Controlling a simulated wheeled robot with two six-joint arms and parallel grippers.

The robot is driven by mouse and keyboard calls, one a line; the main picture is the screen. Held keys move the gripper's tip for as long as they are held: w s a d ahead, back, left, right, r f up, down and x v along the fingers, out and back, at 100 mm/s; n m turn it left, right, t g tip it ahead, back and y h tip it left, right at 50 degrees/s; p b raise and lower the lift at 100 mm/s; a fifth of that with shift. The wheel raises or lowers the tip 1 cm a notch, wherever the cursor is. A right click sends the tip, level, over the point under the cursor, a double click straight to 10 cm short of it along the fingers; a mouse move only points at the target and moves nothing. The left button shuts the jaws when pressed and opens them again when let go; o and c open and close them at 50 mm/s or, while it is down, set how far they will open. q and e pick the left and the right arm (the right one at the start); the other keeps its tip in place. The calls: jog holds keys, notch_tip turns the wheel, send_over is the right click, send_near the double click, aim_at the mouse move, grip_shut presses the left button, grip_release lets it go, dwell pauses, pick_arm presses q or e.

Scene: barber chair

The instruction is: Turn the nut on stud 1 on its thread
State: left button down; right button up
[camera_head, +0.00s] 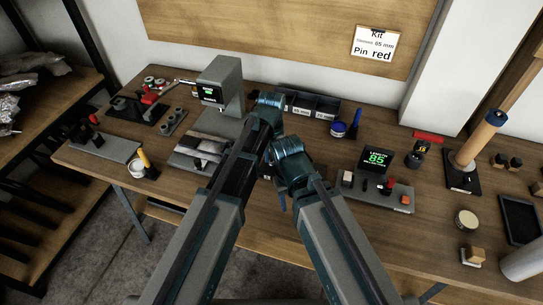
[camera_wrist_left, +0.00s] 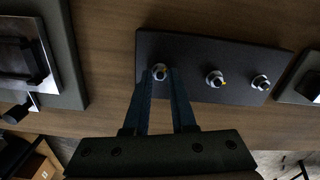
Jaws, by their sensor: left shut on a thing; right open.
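In the left wrist view a dark plate (camera_wrist_left: 190,48) carries three studs in a row, each with a shiny metal nut. My left gripper (camera_wrist_left: 160,76) is shut on the leftmost nut (camera_wrist_left: 160,69), with one finger on each side of it. The middle nut (camera_wrist_left: 214,79) and the right nut (camera_wrist_left: 261,82) stand free, and a small yellow mark shows on the middle one. I cannot read any stud numbers. In the head view my arms hide most of the plate and my left fingertips. My right gripper (camera_head: 281,197) is open, lower in that view, its fingers partly hidden by its wrist.
A grey press-like machine (camera_head: 222,88) stands behind my left arm. Dark bins (camera_head: 305,104) stand at the back. A device with a green display reading 85 (camera_head: 377,158) is to the right. A wooden post (camera_head: 476,140) stands farther right. Bare tabletop lies between several items.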

aim_at(272, 161)
pick_arm(q)
jog(key=shift+m, duration=0.4)
jog(key=c, duration=0.7)
grip_release()
jog(key=shift+c, duration=0.2)
pick_arm(e)
jog(key=shift+r, duration=0.1)
pick_arm(q)
notch_tip(272, 161, up, 14)
jog(key=p, duration=1.3)
jog(key=shift+p, duration=0.4)
pick_arm(e)
notch_tip(272, 161, up, 14)
jog(key=shift+f, duration=0.2)
pick_arm(q)
jog(key=shift+f, duration=0.15)
